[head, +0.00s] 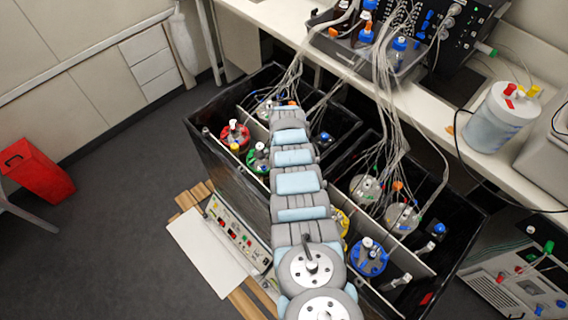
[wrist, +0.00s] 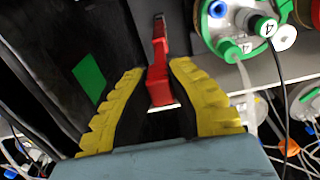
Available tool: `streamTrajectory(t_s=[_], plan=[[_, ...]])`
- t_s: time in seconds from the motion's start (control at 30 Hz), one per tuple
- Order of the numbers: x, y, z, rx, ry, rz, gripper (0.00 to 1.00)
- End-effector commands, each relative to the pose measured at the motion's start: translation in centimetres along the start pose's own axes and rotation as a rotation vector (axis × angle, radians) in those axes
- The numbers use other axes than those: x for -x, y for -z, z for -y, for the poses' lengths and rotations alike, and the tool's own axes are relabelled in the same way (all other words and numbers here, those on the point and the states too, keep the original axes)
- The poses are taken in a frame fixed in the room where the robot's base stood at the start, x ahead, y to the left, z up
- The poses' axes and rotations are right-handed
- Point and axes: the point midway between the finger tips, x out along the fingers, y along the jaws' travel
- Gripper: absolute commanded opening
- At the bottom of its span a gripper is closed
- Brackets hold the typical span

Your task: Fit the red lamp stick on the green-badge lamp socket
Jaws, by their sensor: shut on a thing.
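My gripper (wrist: 158,76) shows in the wrist view with two yellow ribbed fingers closed around the red lamp stick (wrist: 159,58). The stick extends beyond the fingertips toward the top of the picture, its far end darker. A green square badge (wrist: 88,78) is on the black tub wall, left of the fingers and apart from the stick. I cannot make out the socket itself. In the head view, my arm reaches over the black tub, and I cannot make out the gripper or stick at its far end.
A green-lidded vessel (wrist: 232,20) with tubes and a black cable is close to the right of the stick. In the head view, the black tub (head: 230,166) holds several vessels with tubing.

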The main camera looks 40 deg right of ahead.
Motion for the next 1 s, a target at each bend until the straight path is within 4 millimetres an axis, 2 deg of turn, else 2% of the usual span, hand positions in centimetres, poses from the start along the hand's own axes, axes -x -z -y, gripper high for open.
streamTrajectory(t_s=[1.0], plan=[[-1.1,0.0,0.0,0.001,0.0,0.0,0.0]])
